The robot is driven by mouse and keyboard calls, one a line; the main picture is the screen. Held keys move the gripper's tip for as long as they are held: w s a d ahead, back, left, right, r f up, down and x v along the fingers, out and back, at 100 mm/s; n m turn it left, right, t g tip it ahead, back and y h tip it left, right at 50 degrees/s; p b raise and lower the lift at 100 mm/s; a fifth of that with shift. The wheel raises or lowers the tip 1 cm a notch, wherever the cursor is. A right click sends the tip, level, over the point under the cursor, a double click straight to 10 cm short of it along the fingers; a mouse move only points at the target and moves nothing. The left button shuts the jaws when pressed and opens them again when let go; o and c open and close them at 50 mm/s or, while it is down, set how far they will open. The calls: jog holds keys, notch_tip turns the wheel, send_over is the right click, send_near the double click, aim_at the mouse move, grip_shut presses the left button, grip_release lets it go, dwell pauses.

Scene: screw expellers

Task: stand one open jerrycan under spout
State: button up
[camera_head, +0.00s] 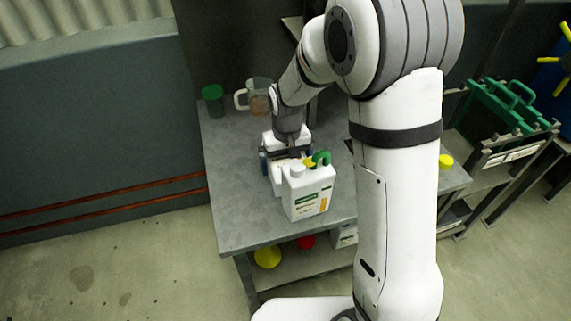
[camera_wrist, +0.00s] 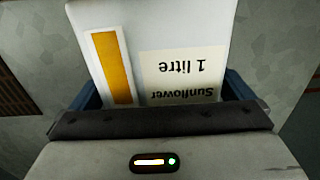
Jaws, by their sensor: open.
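A white jerrycan (camera_head: 308,197) with a green-and-orange label stands at the front of the grey metal table (camera_head: 232,225). A green handle-like part and a small yellow part show at its top. Another white jerrycan (camera_head: 270,182) stands just behind it, partly hidden. My gripper (camera_head: 288,153) is over this rear one, pointing down. In the wrist view, a white jerrycan labelled "Sunflower 1 litre" (camera_wrist: 180,30) is between my open blue-grey fingers (camera_wrist: 162,95). I cannot tell whether the fingers touch it. The spout is not clearly visible, and my arm hides part of the table.
The shelf below holds a yellow item (camera_head: 267,257) and a red item (camera_head: 306,241). The table's front left is clear.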

jog(key=shift+c, duration=0.6)
jog(key=c, duration=1.1)
